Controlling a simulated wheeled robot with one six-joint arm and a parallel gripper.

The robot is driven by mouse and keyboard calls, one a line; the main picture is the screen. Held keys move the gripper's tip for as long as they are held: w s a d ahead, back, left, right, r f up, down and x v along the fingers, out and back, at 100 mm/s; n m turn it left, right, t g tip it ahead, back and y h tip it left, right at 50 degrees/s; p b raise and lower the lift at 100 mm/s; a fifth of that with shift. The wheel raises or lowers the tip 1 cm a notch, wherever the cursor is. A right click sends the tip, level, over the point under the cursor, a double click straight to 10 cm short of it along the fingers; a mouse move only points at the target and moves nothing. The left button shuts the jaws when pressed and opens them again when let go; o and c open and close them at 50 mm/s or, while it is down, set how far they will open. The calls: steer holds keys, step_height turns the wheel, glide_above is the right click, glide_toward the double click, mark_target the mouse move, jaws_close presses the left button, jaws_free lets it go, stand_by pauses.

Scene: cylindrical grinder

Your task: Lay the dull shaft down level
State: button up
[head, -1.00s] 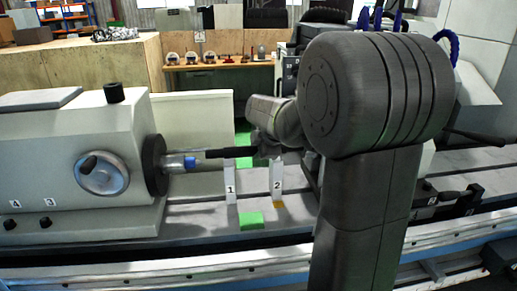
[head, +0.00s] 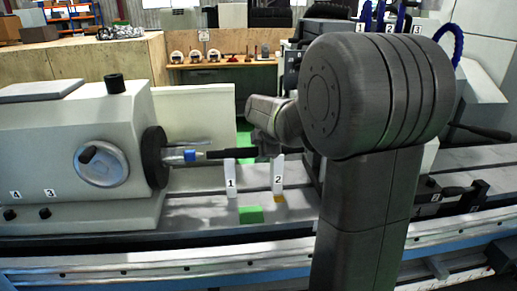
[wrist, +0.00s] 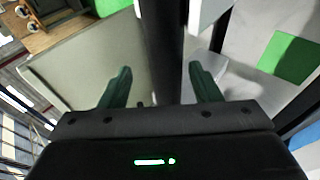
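The dull dark shaft (head: 222,154) lies nearly level in the head view, its left end near a blue-tipped grey part beside the headstock (head: 128,150). It passes at the tops of white post 1 (head: 231,183) and post 2 (head: 278,179); I cannot tell if it touches either. My gripper (head: 268,149) is at the shaft's right part, partly hidden by my arm. In the wrist view the shaft (wrist: 171,45) runs between the two green fingers of my gripper (wrist: 161,78). They stand apart, with a visible gap on the left side of the shaft.
The black round flange (head: 154,157) of the headstock is close to the shaft's left end. A lever (head: 482,131) sticks out at the right. A workbench (head: 220,66) stands behind.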

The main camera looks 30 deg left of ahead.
steer(key=shift+f, duration=0.4)
steer(key=p+v, duration=0.2)
steer(key=v, duration=1.2)
steer(key=shift+r, duration=0.25)
steer(key=shift+w+a+f, duration=0.1)
steer(key=shift+w+a, duration=0.05)
steer(key=shift+w, duration=0.05)
steer(key=b+x, duration=0.1)
steer(key=x, duration=1.2)
steer(key=shift+a, duration=0.15)
steer(key=shift+r, duration=0.35)
